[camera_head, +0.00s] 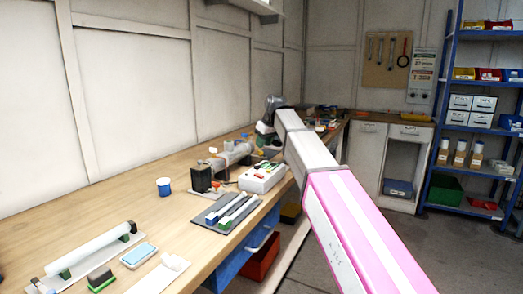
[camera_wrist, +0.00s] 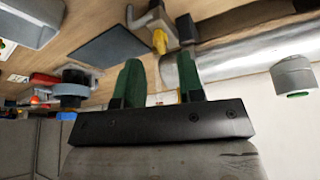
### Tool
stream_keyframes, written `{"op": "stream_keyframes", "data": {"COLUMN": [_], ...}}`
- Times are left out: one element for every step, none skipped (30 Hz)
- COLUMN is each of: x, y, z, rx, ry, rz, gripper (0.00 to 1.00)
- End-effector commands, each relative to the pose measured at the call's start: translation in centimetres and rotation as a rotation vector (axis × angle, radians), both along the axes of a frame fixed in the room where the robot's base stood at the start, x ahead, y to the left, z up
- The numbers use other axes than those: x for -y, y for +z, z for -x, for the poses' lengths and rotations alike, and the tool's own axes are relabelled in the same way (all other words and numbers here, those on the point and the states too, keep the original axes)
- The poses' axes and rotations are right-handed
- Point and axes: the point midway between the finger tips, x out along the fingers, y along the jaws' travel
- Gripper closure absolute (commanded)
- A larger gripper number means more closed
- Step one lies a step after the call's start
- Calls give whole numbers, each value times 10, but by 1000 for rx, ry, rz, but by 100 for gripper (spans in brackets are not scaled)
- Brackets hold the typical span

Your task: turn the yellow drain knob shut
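In the wrist view a yellow knob (camera_wrist: 160,41) sits on a grey fitting at the end of a metal tube (camera_wrist: 240,60). My gripper (camera_wrist: 159,68) has two green fingers spread apart with nothing between them. The knob appears beyond the gap between the fingertips, with no visible contact. In the head view a metal cylinder (camera_head: 232,152) lies on the wooden bench (camera_head: 130,206), left of my arm's far end. I cannot pick out the knob in the head view, and my fingers are too small or hidden to judge there.
The bench has a black box (camera_head: 201,179), a white box (camera_head: 262,177), a grey tray (camera_head: 227,214) and a blue cup (camera_head: 163,187). In the wrist view a dark mat (camera_wrist: 112,45) and a round grey-capped object (camera_wrist: 293,74) are near the gripper. The floor at right is clear.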

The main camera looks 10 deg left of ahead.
Motion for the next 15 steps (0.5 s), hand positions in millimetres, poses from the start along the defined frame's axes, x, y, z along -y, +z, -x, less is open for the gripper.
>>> {"op": "stream_keyframes", "data": {"x": [-3, -4, -6, -7, -8, -9, -9, -10, -11, -11, -11, -11, -12, -12, -12], "y": [-8, -12, -17, -20, -22, -25, -28, -29, -31, -33, -33, -34, -35, -35, -35], "z": [-2, -3, -4, -5, -6, -7, -7, -8, -8, -8, -9, -9, -9, -9, -9], "rx": [-1, -1, -1, -1, -1, 0, 0, 0, 1, 1, 1, 1, 1, 1, 1], "ry": [0, 0, 0, 0, 0, 0, 0, 0, 0, 0, 0, 0, 0, 0, 0], "rz": [1, 1, 1, 1, 1, 0, 0, 0, -1, -1, -1, -1, -1, -1, -1], "gripper": [65, 65, 65, 65, 65, 65, 65, 65, 65, 65, 65, 65, 65, 65, 65]}}
